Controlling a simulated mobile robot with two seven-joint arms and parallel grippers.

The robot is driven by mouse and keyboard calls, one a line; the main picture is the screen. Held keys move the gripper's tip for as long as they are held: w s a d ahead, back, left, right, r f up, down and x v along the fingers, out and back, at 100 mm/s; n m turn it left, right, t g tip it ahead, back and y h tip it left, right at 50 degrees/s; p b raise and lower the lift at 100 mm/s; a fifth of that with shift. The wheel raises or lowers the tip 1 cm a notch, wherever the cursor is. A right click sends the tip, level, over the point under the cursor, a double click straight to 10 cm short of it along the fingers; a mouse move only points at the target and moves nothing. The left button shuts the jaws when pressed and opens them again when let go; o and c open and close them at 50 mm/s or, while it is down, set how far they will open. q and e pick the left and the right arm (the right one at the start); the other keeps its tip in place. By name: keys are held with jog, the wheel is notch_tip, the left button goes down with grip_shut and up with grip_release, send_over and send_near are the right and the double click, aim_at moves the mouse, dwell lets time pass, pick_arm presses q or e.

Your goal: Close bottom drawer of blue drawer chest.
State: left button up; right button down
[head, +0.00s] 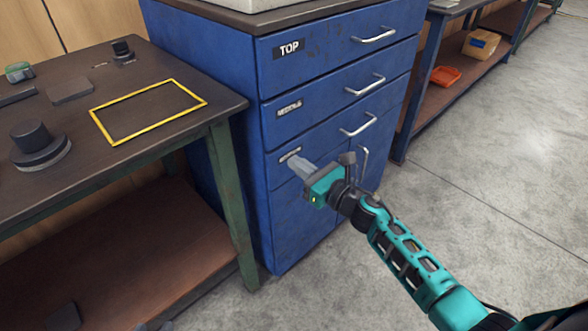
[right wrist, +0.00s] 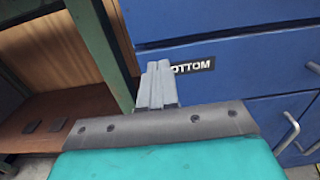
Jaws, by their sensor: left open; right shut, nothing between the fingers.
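The blue drawer chest (head: 232,140) stands in the middle of the head view, with drawers labelled TOP, a middle one and a bottom one. The bottom drawer (head: 318,144) looks flush or nearly flush with the fronts above it; any small gap is hard to tell. Its metal handle (head: 358,125) is right of my gripper. My right gripper (head: 297,160) is shut and empty, its fingertips at the left end of the drawer front by the label. In the right wrist view, the closed fingers (right wrist: 156,72) overlap the BOTTOM label (right wrist: 195,67); contact is unclear. My left gripper is not visible.
A dark worktable (head: 60,130) with a yellow frame outline (head: 150,110) and several small items stands left of the chest. A cupboard door (head: 300,225) is below the drawers. A shelf with an orange tray (head: 446,76) is at right. Floor in front is clear.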

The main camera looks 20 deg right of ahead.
jog(key=v, duration=0.9)
jog(key=s+a+f+n+g+h, duration=0.1)
jog(key=s+a+f+n+g, duration=0.3)
jog(key=n, duration=0.8)
jog(key=s+a+f+n+h, duration=0.15)
jog(key=s+n, duration=0.35)
jog(key=n, duration=0.7)
jog(key=s+a+f+n+g+h, duration=0.15)
jog(key=s+a+n, duration=0.3)
jog(key=n, duration=0.65)
pick_arm(q)
notch_tip(320, 180, up, 11)
jog(key=s+a+y+p, duration=0.1)
jog(key=a+p, duration=0.1)
jog(key=p, duration=1.3)
jog(key=shift+s+a+r+p, duration=0.15)
jog(key=shift+s+a+p, duration=0.15)
jog(key=shift+a+p, duration=0.1)
pick_arm(e)
notch_tip(320, 180, up, 10)
jog(key=s+d+m+h, duration=0.1)
jog(key=s+d, duration=0.1)
jog(key=shift+s+d, duration=0.35)
jog(key=shift+r, duration=0.1)
